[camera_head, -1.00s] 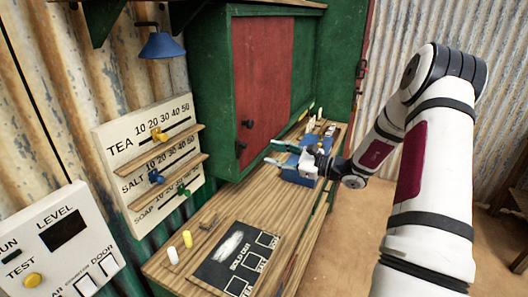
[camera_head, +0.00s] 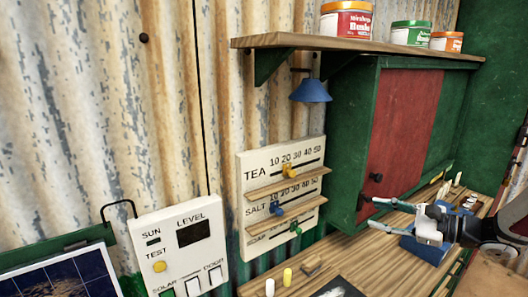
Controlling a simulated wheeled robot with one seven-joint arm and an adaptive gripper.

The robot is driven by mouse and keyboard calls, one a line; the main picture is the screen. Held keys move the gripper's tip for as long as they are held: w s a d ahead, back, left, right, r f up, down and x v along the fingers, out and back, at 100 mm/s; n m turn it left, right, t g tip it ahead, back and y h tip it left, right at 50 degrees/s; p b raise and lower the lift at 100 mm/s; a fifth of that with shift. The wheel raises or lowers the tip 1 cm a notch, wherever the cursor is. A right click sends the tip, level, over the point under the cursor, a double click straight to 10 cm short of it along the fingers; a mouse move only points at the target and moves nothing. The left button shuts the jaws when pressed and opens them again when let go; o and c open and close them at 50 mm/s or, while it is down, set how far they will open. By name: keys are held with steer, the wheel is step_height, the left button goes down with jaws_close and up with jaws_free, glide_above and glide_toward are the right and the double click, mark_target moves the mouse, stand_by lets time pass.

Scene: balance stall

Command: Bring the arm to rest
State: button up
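My gripper (camera_head: 385,214) is at the right of the head view, over the wooden counter (camera_head: 345,249) and in front of the red sliding door (camera_head: 401,130) of the green cabinet. Its two fingers point left and stand apart, with nothing visible between them. The fingertips appear near the dark knob on the door; I cannot tell whether they touch anything. A blue object (camera_head: 428,250) shows below and behind the gripper on the counter. My arm runs out of the picture at the right edge.
A price board (camera_head: 245,192) with TEA, SALT and SOAP sliders hangs at the centre. A control panel (camera_head: 178,236) and solar panel (camera_head: 55,282) are at lower left. A shelf (camera_head: 300,39) with several tins is above. White (camera_head: 269,287) and yellow (camera_head: 287,277) pegs stand on the counter.

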steer(key=s+a+r+n+g+h, duration=0.25)
steer(key=s+a+n+g, duration=0.2)
steer(key=s+a, duration=0.3)
steer(key=s+a+r+n+g+h, duration=0.2)
steer(key=s+a+r+n+g, duration=0.15)
steer(key=s+a+n, duration=0.35)
steer(key=s+r+n+t+h, duration=0.1)
steer(key=s+r+n+h, duration=0.1)
steer(key=s, duration=0.4)
steer(key=s+d+r+n+t+h, duration=0.1)
steer(key=s+r+n+h, duration=0.2)
steer(key=s+n+h, duration=0.2)
steer(key=shift+s+d+n+t+b, duration=0.3)
steer(key=shift+s+n+t+b, duration=0.15)
steer(key=shift+s, duration=0.8)
